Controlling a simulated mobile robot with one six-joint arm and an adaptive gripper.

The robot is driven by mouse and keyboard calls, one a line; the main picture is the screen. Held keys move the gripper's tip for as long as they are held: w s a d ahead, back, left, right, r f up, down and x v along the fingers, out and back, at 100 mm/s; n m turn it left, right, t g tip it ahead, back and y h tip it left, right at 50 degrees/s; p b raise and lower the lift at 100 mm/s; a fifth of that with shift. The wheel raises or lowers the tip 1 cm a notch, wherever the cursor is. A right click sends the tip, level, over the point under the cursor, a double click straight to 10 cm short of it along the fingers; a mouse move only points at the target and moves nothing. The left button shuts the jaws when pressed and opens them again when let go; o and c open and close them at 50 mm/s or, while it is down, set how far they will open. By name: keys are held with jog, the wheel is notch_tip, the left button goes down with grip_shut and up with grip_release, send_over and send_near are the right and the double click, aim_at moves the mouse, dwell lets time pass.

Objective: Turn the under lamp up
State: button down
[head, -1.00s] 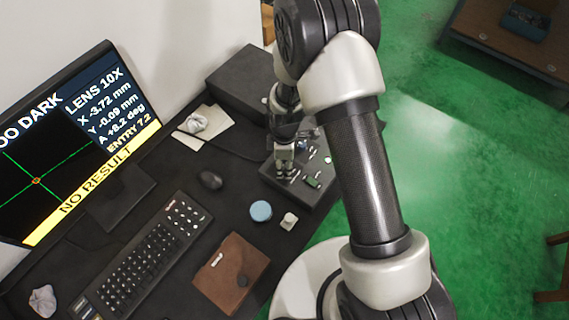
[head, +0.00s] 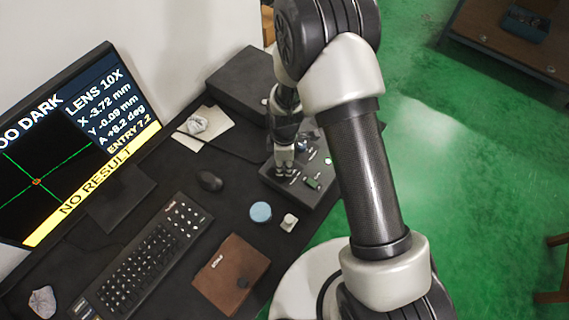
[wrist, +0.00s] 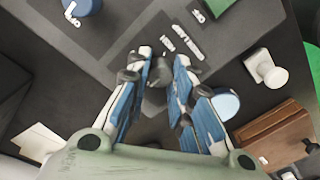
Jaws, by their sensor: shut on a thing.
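The control box (head: 320,196) is a dark slab on the desk, with small controls and white labels. My gripper (wrist: 158,75) is over its left part, pointing down. In the wrist view its blue-and-white fingers stand on both sides of a small dark knob (wrist: 158,92) and are shut on it. The fingers hide part of the knob, and the label beside it is too blurred to read. The monitor (head: 75,140) shows a dark picture with a green cross, "TOO DARK" partly cut off at the edge, and "NO RESULT" on a yellow bar.
A green control (head: 312,183) and a blue knob (wrist: 85,5) are close by on the box.

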jog(key=shift+m, duration=0.4)
jog(key=m, duration=0.4)
jog(key=shift+m, duration=0.3)
jog(key=m, duration=0.5)
jog(key=m+p, duration=0.1)
jog(key=m, duration=0.4)
jog(key=shift+m+p, duration=0.3)
jog(key=shift+m, duration=0.1)
jog(key=shift+m+t+p, duration=0.3)
jog(key=shift+m+p, duration=0.5)
jog(key=shift+m, duration=1.4)
jog(key=c, duration=1.4)
grip_release()
jog(key=shift+o, duration=0.2)
